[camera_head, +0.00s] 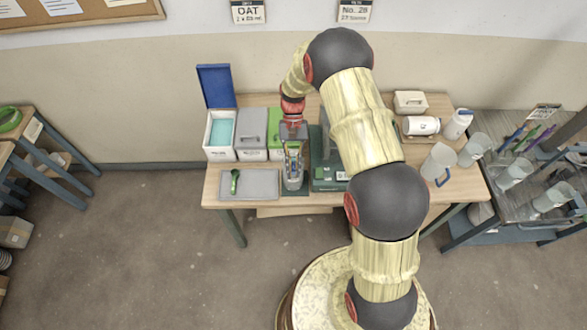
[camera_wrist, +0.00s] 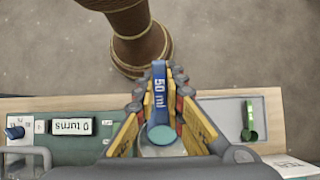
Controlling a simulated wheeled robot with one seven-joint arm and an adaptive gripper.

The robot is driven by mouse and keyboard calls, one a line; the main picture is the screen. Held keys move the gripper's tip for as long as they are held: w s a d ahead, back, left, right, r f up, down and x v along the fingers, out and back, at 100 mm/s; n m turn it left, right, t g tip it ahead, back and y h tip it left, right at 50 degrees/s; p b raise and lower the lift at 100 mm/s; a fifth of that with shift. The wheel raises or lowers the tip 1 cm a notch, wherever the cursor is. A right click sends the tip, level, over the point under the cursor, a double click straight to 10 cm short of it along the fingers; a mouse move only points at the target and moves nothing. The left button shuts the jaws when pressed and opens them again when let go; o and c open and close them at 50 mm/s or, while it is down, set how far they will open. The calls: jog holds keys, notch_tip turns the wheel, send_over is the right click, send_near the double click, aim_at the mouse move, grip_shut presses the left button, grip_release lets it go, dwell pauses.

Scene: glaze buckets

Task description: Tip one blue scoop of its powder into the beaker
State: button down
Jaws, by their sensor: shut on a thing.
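My gripper (camera_head: 293,152) is shut on the handle of a blue scoop (camera_wrist: 160,90), marked 50 ml. The scoop also shows in the head view only as a small, unclear shape. Its bowl holds turquoise powder (camera_wrist: 162,134) and looks level in the wrist view. A clear beaker (camera_head: 293,182) stands on the table below my gripper. In the wrist view a pale round rim shows behind the bowl, partly hidden by the fingers. An open white bin (camera_head: 220,153) with a raised blue lid (camera_head: 215,86) holds turquoise powder at the left.
A grey tray (camera_head: 262,191) with a green scoop (camera_head: 234,180) lies at the front left. Bins with a grey lid (camera_head: 252,122) and a green lid (camera_head: 273,127) stand behind. A green device (camera_wrist: 100,149) reading "0 turns" (camera_wrist: 72,127) is close beside the beaker. Clear jugs (camera_head: 437,162) stand at the right.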

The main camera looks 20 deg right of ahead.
aim_at(293, 162)
jog(key=shift+w+d+r+g+y, duration=0.15)
jog(key=shift+w+r+g+y, duration=0.15)
jog(key=shift+w+r+g, duration=0.35)
jog(key=shift+w+d+r+g+y, duration=0.15)
jog(key=shift+w+r+g+y, duration=0.25)
jog(key=shift+g, duration=0.45)
jog(key=shift+s+r, duration=0.1)
jog(key=shift+s, duration=0.05)
jog(key=shift+w+d+r+g, duration=0.1)
jog(key=shift+w+d+g, duration=0.05)
jog(key=shift+w+g, duration=0.4)
jog(key=shift+w+d+r+g+y+b, duration=0.15)
jog(key=shift+w+r+g+b, duration=0.2)
jog(key=shift+g+b, duration=0.25)
jog(key=shift+w+d+r+g+y+b, duration=0.15)
jog(key=shift+w+r+g+b, duration=0.2)
jog(key=shift+g+b, duration=0.25)
